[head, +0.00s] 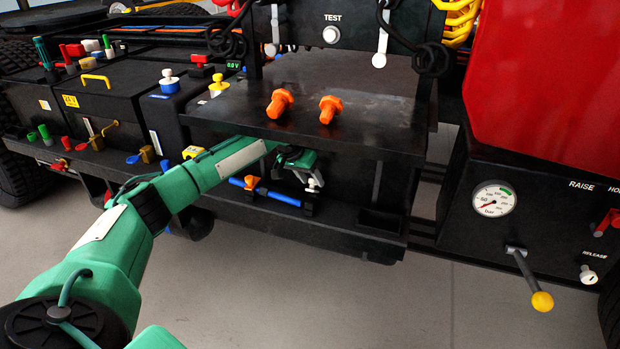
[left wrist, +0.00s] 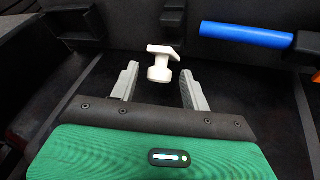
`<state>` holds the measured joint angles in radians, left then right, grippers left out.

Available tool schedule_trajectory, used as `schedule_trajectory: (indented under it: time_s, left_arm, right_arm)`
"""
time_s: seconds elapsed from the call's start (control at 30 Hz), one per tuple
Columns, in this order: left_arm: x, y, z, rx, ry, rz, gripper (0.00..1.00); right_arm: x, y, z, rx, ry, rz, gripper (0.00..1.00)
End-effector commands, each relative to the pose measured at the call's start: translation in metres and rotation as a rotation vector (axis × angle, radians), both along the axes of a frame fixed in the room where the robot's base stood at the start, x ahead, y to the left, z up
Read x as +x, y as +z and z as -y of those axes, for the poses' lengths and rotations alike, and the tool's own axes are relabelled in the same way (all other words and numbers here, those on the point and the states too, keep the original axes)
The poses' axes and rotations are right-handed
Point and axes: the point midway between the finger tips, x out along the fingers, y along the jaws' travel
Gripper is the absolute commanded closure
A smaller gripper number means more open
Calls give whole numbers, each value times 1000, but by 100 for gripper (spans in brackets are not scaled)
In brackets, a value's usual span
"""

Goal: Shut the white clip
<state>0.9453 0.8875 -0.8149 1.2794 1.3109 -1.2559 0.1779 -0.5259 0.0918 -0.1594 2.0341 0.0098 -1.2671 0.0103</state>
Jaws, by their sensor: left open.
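The white clip (left wrist: 160,66) shows in the left wrist view as a small piece with a flat, slightly slanted top bar on a rounded stem. My left gripper (left wrist: 159,82) is open, with one grey finger on each side of the clip in the picture. Gaps show between the stem and both fingers, and I cannot tell how deep the clip lies between them. In the head view my left gripper (head: 308,172) is under the front edge of the black shelf, partly hidden by it. The clip is hard to tell from the fingers there. My right gripper is not in view.
A blue bar (head: 275,195) with an orange clip (head: 252,183) lies close to the left gripper. It also shows in the left wrist view (left wrist: 245,32). Two orange knobs (head: 279,103) (head: 329,109) stand on the black shelf (head: 225,112) above. Open floor lies in front.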

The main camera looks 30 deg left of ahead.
Motion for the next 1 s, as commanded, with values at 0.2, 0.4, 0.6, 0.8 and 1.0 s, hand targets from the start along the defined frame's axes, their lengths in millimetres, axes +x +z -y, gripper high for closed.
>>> schedule_trajectory:
  time_s: [0.2, 0.4, 0.6, 0.8, 1.0]
  left_arm:
    - [0, -1, 0, 0, 0, 1, 53]
    - [0, -1, 0, 0, 0, 1, 88]
    - [0, -1, 0, 0, 0, 3, 98]
    - [-4, -2, 1, 10, -2, 43, 98]
    - [-12, -5, 3, 34, -1, 141, 98]
  right_arm:
    - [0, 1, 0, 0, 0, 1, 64]
    - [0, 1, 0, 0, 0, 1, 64]
    - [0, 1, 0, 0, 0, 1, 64]
    - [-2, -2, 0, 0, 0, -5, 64]
    - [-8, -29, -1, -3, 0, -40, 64]
